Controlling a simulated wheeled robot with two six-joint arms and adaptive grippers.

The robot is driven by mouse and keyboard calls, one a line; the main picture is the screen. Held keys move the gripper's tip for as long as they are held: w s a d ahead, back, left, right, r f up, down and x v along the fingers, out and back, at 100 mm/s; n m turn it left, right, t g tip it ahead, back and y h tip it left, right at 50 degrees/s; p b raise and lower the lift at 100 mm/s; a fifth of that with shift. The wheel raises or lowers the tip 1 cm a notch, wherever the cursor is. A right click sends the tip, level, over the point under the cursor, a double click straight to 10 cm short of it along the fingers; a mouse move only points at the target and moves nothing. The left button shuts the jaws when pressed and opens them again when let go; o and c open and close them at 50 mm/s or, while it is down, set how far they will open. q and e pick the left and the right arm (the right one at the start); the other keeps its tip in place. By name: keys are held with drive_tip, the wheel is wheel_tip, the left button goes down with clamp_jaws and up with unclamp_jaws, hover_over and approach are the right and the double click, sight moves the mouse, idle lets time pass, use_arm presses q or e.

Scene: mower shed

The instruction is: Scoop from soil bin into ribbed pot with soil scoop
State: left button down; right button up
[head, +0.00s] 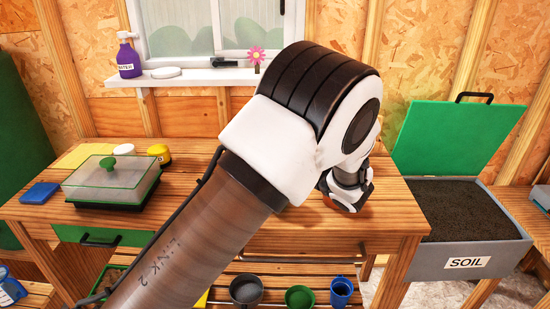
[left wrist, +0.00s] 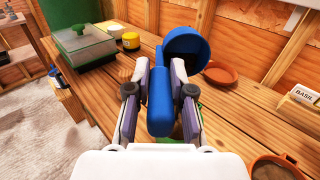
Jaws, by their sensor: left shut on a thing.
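The blue soil scoop (left wrist: 159,105) is held by its handle between the fingers of my left gripper (left wrist: 160,95); its round bowl (left wrist: 187,50) points away and shows no soil that I can make out. In the head view my left wrist is over the right part of the bench and the fingers are hidden. The soil bin (head: 466,262), grey and labelled SOIL, stands right of the bench, full of dark soil, its green lid (head: 447,140) open. A brown round rim (left wrist: 272,168) is cut off at the lower right; I cannot tell whether it is the ribbed pot.
A terracotta saucer (left wrist: 221,75) and a BASIL packet (left wrist: 305,96) are to the right in the wrist view. My arm hides much of the bench.

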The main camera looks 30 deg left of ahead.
use_arm(q)
drive_tip(key=shift+s+d+f+t+y+b, duration=0.15)
drive_tip(key=shift+f+y+b, duration=0.2)
drive_tip(key=shift+y+b, duration=0.55)
drive_tip(key=shift+w+d+f+t+y+b, duration=0.15)
drive_tip(key=shift+f+y+b, duration=0.25)
drive_tip(key=shift+b, duration=0.95)
drive_tip(key=shift+s+d+f+t+y+b, duration=0.15)
drive_tip(key=shift+f+y+b, duration=0.35)
drive_tip(key=shift+b, duration=0.6)
drive_tip(key=shift+d+y+b, duration=0.15)
drive_tip(key=shift+y+b, duration=0.55)
drive_tip(key=shift+b, duration=0.15)
drive_tip(key=shift+r, duration=0.15)
